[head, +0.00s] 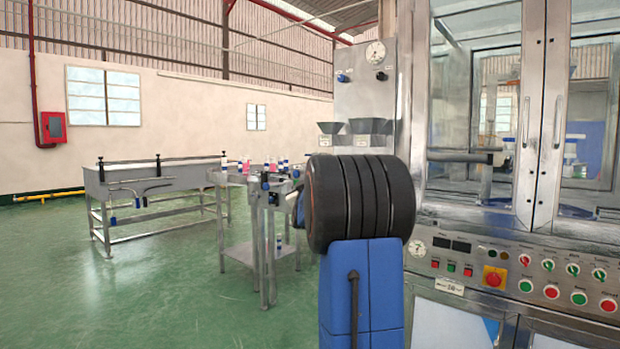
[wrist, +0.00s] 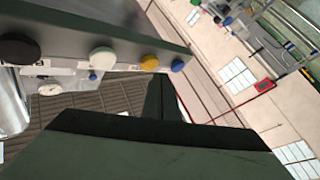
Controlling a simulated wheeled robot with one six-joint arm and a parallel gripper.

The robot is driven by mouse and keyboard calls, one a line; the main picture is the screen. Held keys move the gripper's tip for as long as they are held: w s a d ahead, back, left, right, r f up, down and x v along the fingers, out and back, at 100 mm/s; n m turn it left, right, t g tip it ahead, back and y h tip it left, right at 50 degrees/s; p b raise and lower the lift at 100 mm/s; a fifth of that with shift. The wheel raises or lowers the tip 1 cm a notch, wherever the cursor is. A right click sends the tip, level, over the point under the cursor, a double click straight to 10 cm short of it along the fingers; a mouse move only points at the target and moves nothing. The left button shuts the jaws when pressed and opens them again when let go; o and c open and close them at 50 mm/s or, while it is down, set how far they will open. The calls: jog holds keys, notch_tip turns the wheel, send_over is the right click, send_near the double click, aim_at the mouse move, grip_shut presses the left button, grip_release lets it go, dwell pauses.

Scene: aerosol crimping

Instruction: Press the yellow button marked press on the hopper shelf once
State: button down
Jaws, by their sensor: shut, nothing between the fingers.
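In the wrist view, the yellow button (wrist: 149,63) sits on the edge of a grey shelf (wrist: 120,30), between a white button (wrist: 102,58) and a blue button (wrist: 178,65). A black knob (wrist: 18,50) is at the far left. My gripper (wrist: 162,82) is shut and empty, its dark tip just below and right of the yellow button in the picture. I cannot tell if it touches. No lettering is legible. In the head view my arm hides the gripper and button; two grey hoppers (head: 368,127) show above the arm.
In the head view, a machine cabinet with glass doors (head: 478,110) and a control panel (head: 520,270) with red and green buttons stands right of my arm. A steel table (head: 160,170) and a small stand (head: 262,250) are left. Green floor is open at left.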

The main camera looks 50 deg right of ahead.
jog(key=shift+d, duration=0.1)
jog(key=shift+d, duration=0.3)
jog(key=shift+d, duration=0.55)
dwell(1.0)
jog(key=shift+a, duration=1.05)
jog(key=shift+s+a, duration=0.2)
jog(key=shift+a, duration=2.2)
jog(key=shift+a, duration=0.1)
